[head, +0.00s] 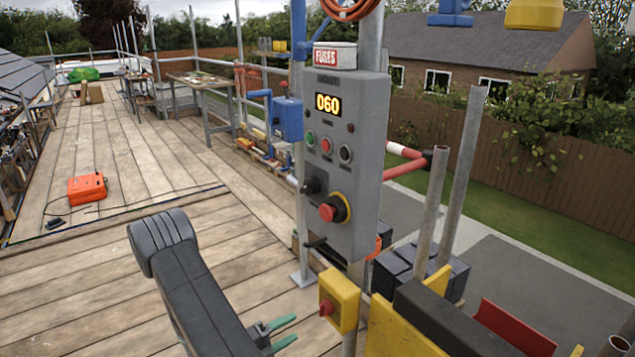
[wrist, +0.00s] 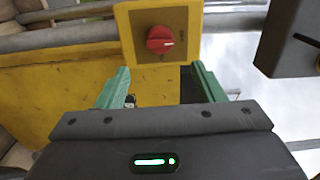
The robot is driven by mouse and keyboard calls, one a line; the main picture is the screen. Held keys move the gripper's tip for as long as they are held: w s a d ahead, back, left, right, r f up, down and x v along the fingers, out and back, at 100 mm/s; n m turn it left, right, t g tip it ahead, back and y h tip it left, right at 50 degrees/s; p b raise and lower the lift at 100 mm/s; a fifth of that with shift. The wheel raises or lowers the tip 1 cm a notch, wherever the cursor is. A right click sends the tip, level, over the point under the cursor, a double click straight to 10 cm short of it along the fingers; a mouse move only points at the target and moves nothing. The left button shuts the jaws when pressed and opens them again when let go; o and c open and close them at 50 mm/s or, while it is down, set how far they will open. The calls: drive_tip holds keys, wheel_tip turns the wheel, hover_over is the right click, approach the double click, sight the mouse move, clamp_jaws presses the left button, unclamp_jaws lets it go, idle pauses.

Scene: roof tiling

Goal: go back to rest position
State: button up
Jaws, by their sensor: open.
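My gripper (head: 284,331) is at the bottom of the head view, with two green fingers apart and nothing between them. In the wrist view my gripper (wrist: 160,85) is open, its fingertips pointing at a yellow switch box (wrist: 185,18) with a round red knob (wrist: 160,39). A pale mark shows on the knob's right side. The same yellow box (head: 346,290) and red knob (head: 326,307) show in the head view, on a post just right of my gripper. The fingertips look close to the box's lower edge; I cannot tell if they touch.
A grey control panel (head: 345,150) reading 060 stands above the box on the post. Yellow boards (head: 395,325) and a dark beam (head: 450,318) lie to the right. Upright scaffold tubes (head: 462,180) stand behind. The plank deck (head: 130,280) at left is mostly clear, with an orange case (head: 87,188).

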sight(320, 312)
drive_tip(key=x, duration=1)
drive_tip(key=shift+w+d, duration=0.15)
